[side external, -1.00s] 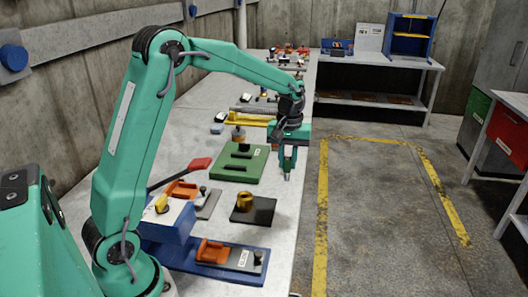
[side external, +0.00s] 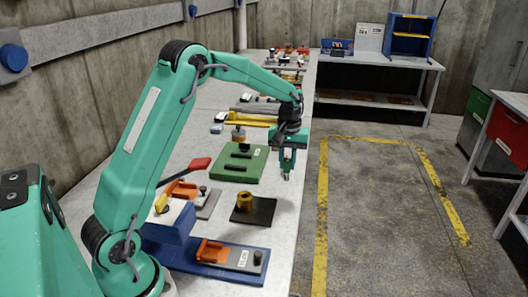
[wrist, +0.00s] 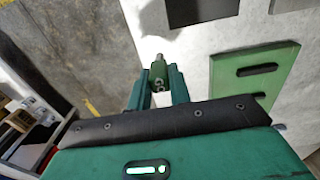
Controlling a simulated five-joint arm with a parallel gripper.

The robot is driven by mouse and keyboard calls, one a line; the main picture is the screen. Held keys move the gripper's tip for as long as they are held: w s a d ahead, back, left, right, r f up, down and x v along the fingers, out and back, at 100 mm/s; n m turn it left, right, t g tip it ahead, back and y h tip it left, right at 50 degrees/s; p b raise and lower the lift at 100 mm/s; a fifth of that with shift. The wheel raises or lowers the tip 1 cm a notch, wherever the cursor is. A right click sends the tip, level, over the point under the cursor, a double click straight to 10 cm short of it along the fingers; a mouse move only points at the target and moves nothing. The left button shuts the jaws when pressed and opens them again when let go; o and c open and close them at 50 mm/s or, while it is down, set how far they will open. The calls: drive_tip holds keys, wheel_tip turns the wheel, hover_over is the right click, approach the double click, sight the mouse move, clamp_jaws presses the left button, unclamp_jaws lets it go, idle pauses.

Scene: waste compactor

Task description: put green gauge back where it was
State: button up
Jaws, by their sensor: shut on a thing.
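My gripper (side external: 287,168) is shut on the green gauge (wrist: 158,76), whose grey metal tip points out between the fingers in the wrist view. In the side external view the gauge is small and mostly hidden by the fingers, with its tip just below them. My gripper hangs over the right edge of the bench, to the right of a green slotted board (side external: 250,155). That board also shows in the wrist view (wrist: 222,72), right of the fingers and apart from the gauge.
A dark plate (side external: 262,212) with a brass-coloured cylinder (side external: 244,201) stands nearer on the bench. A blue base (side external: 215,270) with an orange block lies closer still. Yellow bars and other tools lie farther back. The floor right of the bench is open.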

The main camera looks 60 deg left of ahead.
drive_tip(key=shift+w+a+f, duration=0.15)
drive_tip(key=shift+a+f, duration=0.65)
drive_tip(key=shift+f, duration=0.35)
drive_tip(key=shift+w+a+f, duration=0.2)
drive_tip(key=shift+a+f, duration=0.6)
drive_tip(key=shift+f, duration=0.35)
drive_tip(key=shift+w+a+f, duration=0.15)
drive_tip(key=shift+a+f, duration=0.65)
drive_tip(key=shift+f, duration=0.35)
drive_tip(key=shift+f, duration=0.15)
drive_tip(key=o, duration=0.9)
wheel_tip(320, 180, up, 12)
drive_tip(key=shift+r, duration=0.15)
